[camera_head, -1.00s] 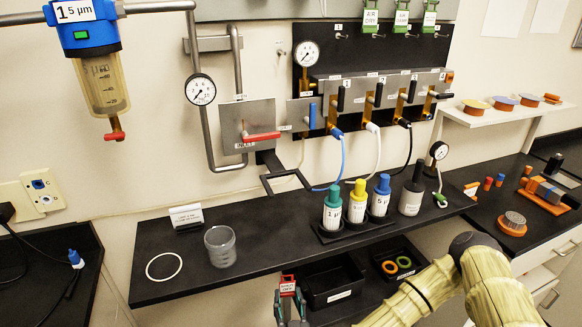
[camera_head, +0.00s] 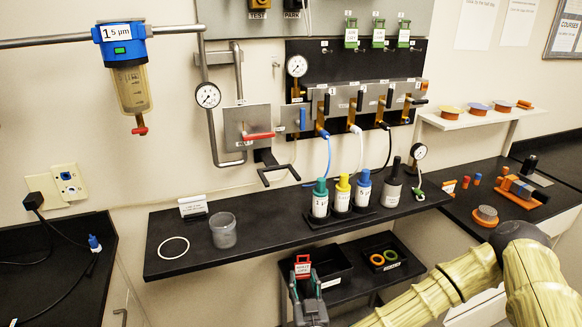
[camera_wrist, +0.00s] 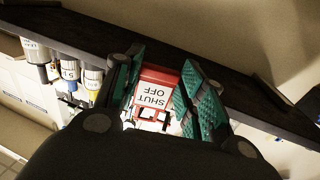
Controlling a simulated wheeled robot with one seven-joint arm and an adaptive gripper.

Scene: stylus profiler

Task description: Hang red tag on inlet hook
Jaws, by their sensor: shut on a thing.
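The red tag (camera_head: 302,266), with a white face, is held upright in my gripper (camera_head: 304,283) below the front edge of the black shelf. In the wrist view the tag (camera_wrist: 153,96) reads "SHUT OFF" and sits between the two green-padded fingers of my gripper (camera_wrist: 158,82), which are shut on it. The grey inlet plate (camera_head: 240,122) with a red lever (camera_head: 258,135) is on the wall, up and left of the gripper. A black bracket (camera_head: 270,160) juts out under it. I cannot make out which part is the inlet hook.
The black shelf (camera_head: 170,226) lies between my gripper and the wall. It carries a clear beaker (camera_head: 223,231), a white ring (camera_head: 173,248) and several capped bottles (camera_head: 342,194). Black bins (camera_head: 325,262) stand below. Several green tags (camera_head: 378,34) hang on the upper panel.

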